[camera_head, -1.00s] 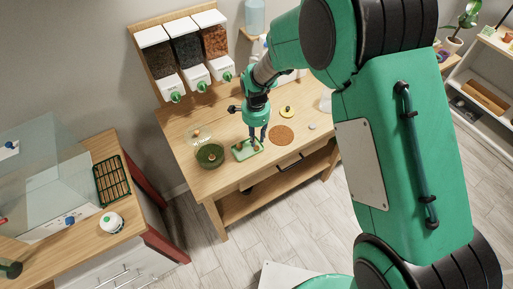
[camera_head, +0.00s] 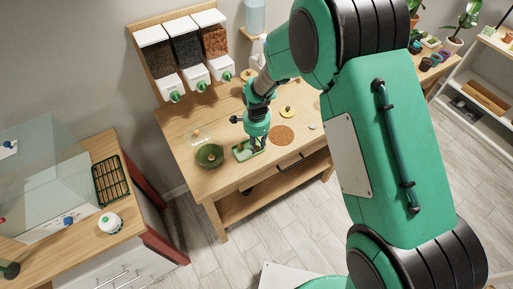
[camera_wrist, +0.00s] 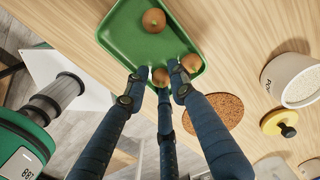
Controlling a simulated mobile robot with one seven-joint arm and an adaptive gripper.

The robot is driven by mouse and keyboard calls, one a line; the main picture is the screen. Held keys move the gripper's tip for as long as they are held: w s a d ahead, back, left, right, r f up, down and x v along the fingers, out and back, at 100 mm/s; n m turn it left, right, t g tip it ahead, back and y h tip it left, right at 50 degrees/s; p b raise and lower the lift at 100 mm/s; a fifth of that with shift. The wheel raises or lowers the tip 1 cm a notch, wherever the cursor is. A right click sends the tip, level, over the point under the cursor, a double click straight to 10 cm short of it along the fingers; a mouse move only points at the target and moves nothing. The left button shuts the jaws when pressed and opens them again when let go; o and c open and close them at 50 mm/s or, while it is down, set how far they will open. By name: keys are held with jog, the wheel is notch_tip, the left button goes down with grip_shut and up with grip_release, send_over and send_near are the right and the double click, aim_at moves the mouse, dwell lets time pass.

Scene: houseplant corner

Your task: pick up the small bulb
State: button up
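A green tray (camera_wrist: 205,30) lies on the wooden table and holds three brown bulbs. In the wrist view one bulb (camera_wrist: 154,20) is at the far end and another (camera_wrist: 191,63) is near the right edge. The smallest-looking bulb (camera_wrist: 160,77) is at the near edge, between my gripper's (camera_wrist: 158,78) dark fingers and partly hidden by them. The fingers are spread, with visible space beside this bulb. In the head view my gripper (camera_head: 256,146) points down at the tray (camera_head: 240,153) and hides part of it.
A dark green bowl (camera_head: 209,156) stands left of the tray. A round cork mat (camera_head: 281,135), a yellow lid with a black knob (camera_wrist: 279,123) and a white pot (camera_wrist: 292,78) are to the right. Seed dispensers (camera_head: 188,50) stand behind.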

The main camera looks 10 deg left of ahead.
jog(key=shift+w, duration=0.1)
jog(key=shift+c, duration=0.3)
jog(key=shift+a+r, duration=0.1)
jog(key=c, duration=0.3)
jog(key=shift+r, duration=0.8)
notch_tip(320, 180, up, 2)
jog(key=shift+r+p, duration=0.2)
jog(key=shift+p, duration=0.2)
jog(key=s+d, duration=0.2)
jog(key=s, duration=0.2)
jog(key=s+d, duration=0.3)
jog(key=s, duration=0.2)
jog(key=s+d+r+p, duration=0.1)
jog(key=s+d, duration=0.2)
jog(key=s, duration=0.1)
jog(key=shift+s+d, duration=0.2)
jog(key=shift+s, duration=0.15)
jog(key=shift+o, duration=0.3)
grip_shut()
